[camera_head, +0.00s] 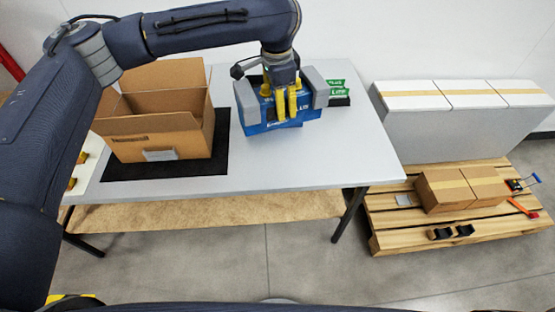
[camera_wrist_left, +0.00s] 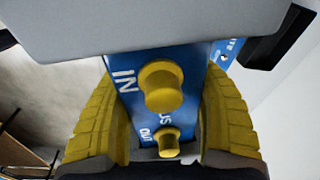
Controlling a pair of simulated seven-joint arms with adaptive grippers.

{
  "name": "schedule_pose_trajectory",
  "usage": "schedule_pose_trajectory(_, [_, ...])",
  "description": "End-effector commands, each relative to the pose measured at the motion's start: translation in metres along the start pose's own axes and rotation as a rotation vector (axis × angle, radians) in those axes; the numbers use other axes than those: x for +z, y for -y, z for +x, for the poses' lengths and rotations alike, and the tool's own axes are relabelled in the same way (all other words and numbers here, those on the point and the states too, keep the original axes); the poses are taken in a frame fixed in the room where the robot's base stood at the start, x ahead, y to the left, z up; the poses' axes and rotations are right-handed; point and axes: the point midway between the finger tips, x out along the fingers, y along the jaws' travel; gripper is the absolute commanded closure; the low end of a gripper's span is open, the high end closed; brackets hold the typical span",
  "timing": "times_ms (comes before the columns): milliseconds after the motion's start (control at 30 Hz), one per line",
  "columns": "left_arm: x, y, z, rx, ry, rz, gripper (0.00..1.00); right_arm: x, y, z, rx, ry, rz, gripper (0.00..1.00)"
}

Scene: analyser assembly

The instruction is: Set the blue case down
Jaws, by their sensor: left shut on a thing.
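The blue case (camera_head: 258,118) is over the back right part of the grey table (camera_head: 290,160) in the head view, with grey blocks at both ends. My left gripper (camera_head: 286,104) has come down from above, its yellow fingers shut on the case. In the left wrist view the blue case (camera_wrist_left: 132,78) shows between the two yellow fingers (camera_wrist_left: 165,115), with yellow knobs and the letters IN and OUT. I cannot tell whether its underside touches the table. My right gripper is not in view.
An open cardboard box (camera_head: 155,130) stands on a black mat (camera_head: 190,170) at the table's left. A wooden pallet (camera_head: 390,220) with cartons (camera_head: 462,188) is right of the table. The table's front right is clear.

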Motion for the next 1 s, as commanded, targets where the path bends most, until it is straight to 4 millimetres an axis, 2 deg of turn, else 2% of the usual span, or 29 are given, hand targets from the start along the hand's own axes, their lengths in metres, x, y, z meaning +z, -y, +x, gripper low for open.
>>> schedule_pose_trajectory(367, [0.003,0.012,-0.004,0.022,-0.026,0.221,0.88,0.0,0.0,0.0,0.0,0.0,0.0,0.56])
schedule_pose_trajectory(533, [0.004,0.012,0.004,0.028,-0.029,0.253,0.88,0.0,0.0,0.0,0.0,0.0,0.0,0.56])
schedule_pose_trajectory(667, [0.006,0.009,0.024,0.031,-0.029,0.257,0.88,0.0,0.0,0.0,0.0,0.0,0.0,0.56])
schedule_pose_trajectory(1000, [0.012,0.003,0.09,0.03,-0.029,0.256,0.88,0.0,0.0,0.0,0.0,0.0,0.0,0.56])
